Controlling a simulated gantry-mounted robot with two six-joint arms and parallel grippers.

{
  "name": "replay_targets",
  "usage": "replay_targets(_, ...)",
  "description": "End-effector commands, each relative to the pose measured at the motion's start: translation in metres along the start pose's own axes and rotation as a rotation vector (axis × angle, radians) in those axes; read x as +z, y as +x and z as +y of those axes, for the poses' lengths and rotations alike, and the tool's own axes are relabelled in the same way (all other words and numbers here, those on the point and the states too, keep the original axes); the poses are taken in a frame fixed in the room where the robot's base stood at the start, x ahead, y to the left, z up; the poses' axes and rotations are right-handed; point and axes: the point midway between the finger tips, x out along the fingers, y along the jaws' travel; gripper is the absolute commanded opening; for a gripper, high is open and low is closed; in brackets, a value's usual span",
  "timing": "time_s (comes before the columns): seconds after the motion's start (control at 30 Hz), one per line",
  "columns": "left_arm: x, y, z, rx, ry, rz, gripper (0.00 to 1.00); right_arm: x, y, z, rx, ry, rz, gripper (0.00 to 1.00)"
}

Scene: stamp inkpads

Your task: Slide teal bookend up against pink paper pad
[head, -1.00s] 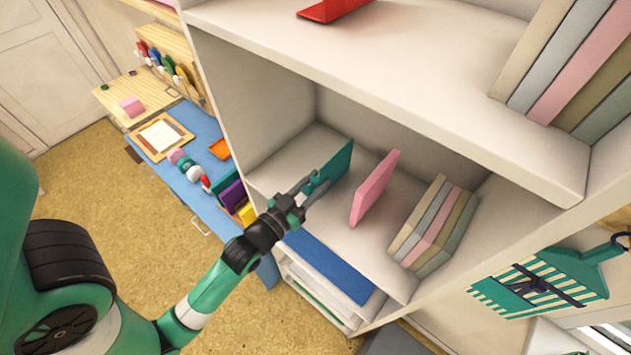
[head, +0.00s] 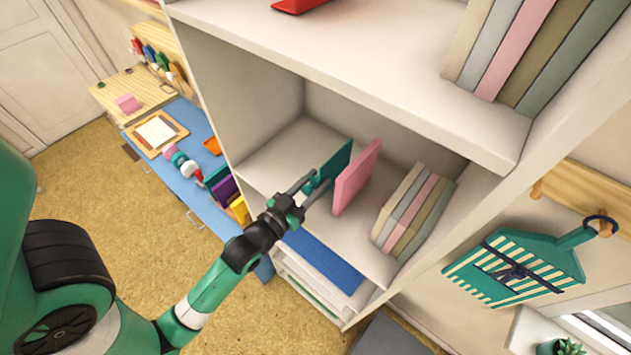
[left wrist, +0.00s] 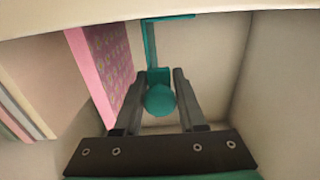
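The teal bookend (head: 336,163) stands upright on the middle shelf, left of the pink paper pad (head: 357,178). In the head view the pad overlaps its edge. The left wrist view shows a narrow gap between the bookend's plate (left wrist: 151,45) and the patterned face of the pad (left wrist: 108,65). My left gripper (head: 309,189) reaches in from the front left. Its fingers (left wrist: 160,95) lie on both sides of the bookend's round teal knob (left wrist: 159,100) and appear closed on it. My right gripper is not in view.
Several books (head: 413,210) lean together right of the pad, with bare shelf between. The shelf above holds taller books (head: 520,50) and a red piece (head: 298,5). The cabinet's side wall is at the left. A blue item (head: 325,262) lies below.

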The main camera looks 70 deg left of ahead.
Motion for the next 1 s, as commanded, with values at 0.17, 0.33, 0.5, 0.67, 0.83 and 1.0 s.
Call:
replay_targets(0.17,0.000,0.000,0.000,0.000,0.000,0.000,0.65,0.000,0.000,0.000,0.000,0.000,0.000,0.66)
replay_targets(0.33,0.000,0.000,0.000,0.000,0.000,-0.001,0.65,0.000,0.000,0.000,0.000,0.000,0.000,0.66)
replay_targets(0.5,0.002,-0.007,0.000,0.000,0.001,-0.001,0.65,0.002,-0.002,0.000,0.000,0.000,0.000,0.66)
replay_targets(0.67,0.004,-0.036,0.000,0.000,0.001,-0.004,0.65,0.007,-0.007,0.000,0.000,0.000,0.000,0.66)
replay_targets(0.83,0.007,-0.080,0.000,0.002,0.002,-0.004,0.65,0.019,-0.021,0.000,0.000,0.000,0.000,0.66)
replay_targets(1.0,0.003,-0.106,0.000,0.000,0.002,-0.003,0.65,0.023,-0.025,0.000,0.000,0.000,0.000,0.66)
